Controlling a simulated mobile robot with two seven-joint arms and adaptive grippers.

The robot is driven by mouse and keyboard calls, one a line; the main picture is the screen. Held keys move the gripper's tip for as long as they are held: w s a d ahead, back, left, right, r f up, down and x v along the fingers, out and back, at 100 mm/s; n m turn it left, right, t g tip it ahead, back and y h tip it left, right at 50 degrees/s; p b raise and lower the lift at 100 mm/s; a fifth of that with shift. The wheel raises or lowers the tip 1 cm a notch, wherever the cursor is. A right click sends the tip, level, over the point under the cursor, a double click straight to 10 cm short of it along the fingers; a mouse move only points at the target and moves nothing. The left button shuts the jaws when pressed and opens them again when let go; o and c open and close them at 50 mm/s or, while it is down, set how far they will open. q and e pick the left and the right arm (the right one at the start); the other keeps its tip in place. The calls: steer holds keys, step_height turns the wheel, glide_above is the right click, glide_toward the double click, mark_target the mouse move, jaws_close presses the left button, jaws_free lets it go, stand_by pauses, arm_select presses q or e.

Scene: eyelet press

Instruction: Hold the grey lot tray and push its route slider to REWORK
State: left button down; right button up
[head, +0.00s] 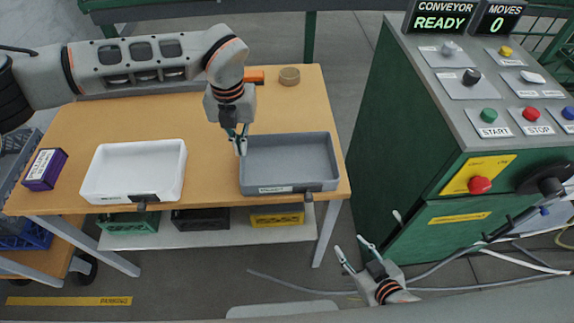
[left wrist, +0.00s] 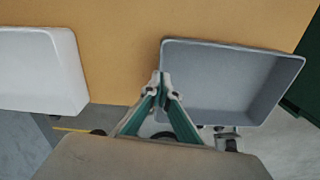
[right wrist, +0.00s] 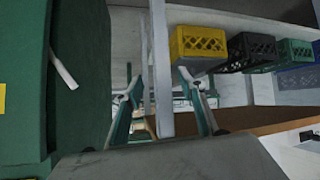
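The grey lot tray (head: 289,187) sits at the right front of the wooden table, with a pale label (head: 275,189) on its front wall. A small dark tab (head: 308,196), which looks like the route slider, is at the right end of that front; its lettering is too small to read. My left gripper (head: 241,143) is at the tray's left wall. In the left wrist view its fingertips (left wrist: 162,85) are closed together on the tray's left rim (left wrist: 163,55). My right gripper (head: 352,246) is open and empty, low in front of the table's right end; its spread fingers show in the right wrist view (right wrist: 160,82).
A white tray (head: 133,150) with a dark front tab stands left on the table, beside a purple box (head: 45,169). A tape roll (head: 289,76) lies at the back. Crates (head: 277,216) sit on the shelf below. A green control cabinet (head: 430,150) stands right, across a gap.

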stand_by(0.4)
steer(key=shift+r, duration=0.1)
steer(key=c, duration=0.8)
steer(key=shift+w+r, duration=0.1)
steer(key=shift+r, duration=0.05)
jaws_close()
step_height(320, 180, up, 14)
steer(key=s+d+m+t+y, duration=0.2)
steer(key=m+t+y, duration=0.2)
steer(key=m+y, duration=0.6)
steer(key=shift+s+r+m, duration=0.25)
steer(key=shift+s+m, duration=0.1)
steer(key=shift+m, duration=2.35)
